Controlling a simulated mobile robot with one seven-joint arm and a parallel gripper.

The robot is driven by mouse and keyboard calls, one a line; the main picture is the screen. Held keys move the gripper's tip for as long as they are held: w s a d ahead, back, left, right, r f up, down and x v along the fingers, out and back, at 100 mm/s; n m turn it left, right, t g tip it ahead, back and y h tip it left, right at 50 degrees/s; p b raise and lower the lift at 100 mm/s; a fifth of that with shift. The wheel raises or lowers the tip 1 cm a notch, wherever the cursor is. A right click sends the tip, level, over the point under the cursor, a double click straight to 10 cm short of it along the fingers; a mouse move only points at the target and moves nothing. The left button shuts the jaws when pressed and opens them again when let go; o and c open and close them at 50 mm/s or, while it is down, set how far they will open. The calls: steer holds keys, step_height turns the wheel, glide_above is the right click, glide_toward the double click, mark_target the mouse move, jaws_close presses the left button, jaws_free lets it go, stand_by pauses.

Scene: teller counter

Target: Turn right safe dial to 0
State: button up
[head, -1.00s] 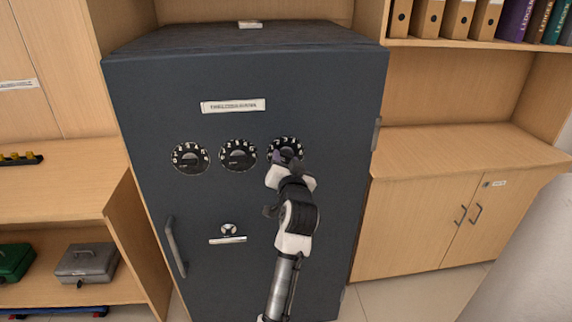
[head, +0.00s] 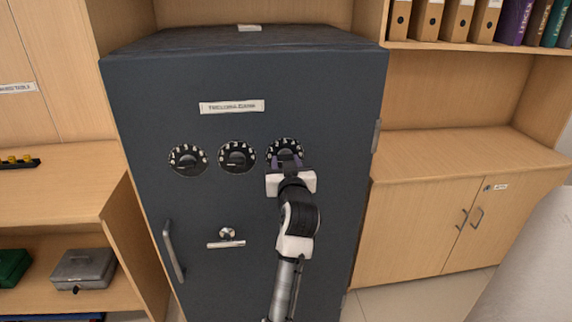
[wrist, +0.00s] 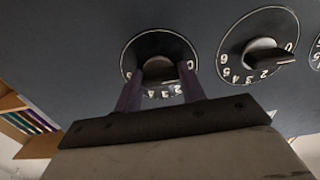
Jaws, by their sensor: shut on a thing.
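The right safe dial (head: 285,147) is the rightmost of three black dials with white numerals on the dark safe door. It also shows in the wrist view (wrist: 160,45), where the picture is upside down. My gripper (head: 286,162) is at this dial, with its white body just below it. In the wrist view its two purple fingers (wrist: 160,82) stand on either side of the dial's central knob, shut on it. A 0 shows at the right of the dial and 2, 3, 4 along the bottom there. Where the knob points is hidden by the fingers.
The middle dial (head: 237,157) and left dial (head: 188,160) sit beside it; the middle one shows in the wrist view (wrist: 258,48) close by. Lower on the safe (head: 130,100) are a small handle (head: 227,239) and a long pull handle (head: 173,250). A wooden cabinet (head: 455,230) stands at right.

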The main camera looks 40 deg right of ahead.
steer(key=shift+f, duration=0.1)
steer(key=o, duration=1)
steer(key=b+v, duration=0.2)
steer(key=v, duration=1.1)
steer(key=shift+s+a, duration=0.25)
steer(key=shift+s, duration=0.05)
